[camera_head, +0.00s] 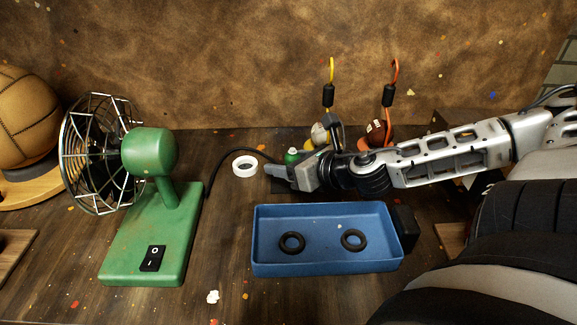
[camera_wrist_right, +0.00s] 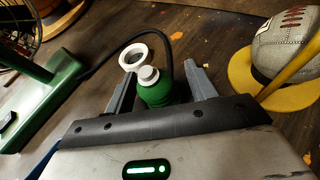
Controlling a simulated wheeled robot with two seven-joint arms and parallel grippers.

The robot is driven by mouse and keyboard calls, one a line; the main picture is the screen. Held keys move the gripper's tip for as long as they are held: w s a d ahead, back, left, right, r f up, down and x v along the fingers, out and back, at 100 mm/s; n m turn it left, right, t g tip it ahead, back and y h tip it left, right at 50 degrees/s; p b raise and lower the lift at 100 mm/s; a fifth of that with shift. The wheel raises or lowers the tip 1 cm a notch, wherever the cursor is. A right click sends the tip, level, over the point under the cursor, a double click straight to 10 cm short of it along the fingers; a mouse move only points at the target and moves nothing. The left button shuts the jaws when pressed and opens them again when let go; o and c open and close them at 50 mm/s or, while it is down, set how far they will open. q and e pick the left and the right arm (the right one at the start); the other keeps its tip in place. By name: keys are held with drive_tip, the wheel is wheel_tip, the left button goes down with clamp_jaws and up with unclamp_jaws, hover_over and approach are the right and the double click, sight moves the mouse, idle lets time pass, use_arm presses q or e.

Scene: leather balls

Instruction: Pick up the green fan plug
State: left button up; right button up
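The green fan plug (camera_head: 292,155) is partly hidden behind my right gripper (camera_head: 283,174) in the head view. In the right wrist view the plug (camera_wrist_right: 158,92) is a green rounded body with a pale top, joined to a black cord. It lies between the two grey fingers of my right gripper (camera_wrist_right: 159,67), which are open with a small gap showing on each side. The green fan (camera_head: 152,232) with a wire cage stands at the left, its cord running towards the plug. My left gripper is not in view.
A white ring (camera_head: 245,167) lies just left of the gripper. A blue tray (camera_head: 328,262) with two black rings is in front. Yellow and orange hooked stands (camera_head: 389,95) with small balls are behind the right arm. A basketball (camera_head: 25,118) is at the far left.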

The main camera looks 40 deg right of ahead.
drive_tip(key=c, duration=0.8)
drive_tip(key=shift+c, duration=0.5)
drive_tip(key=shift+r, duration=0.1)
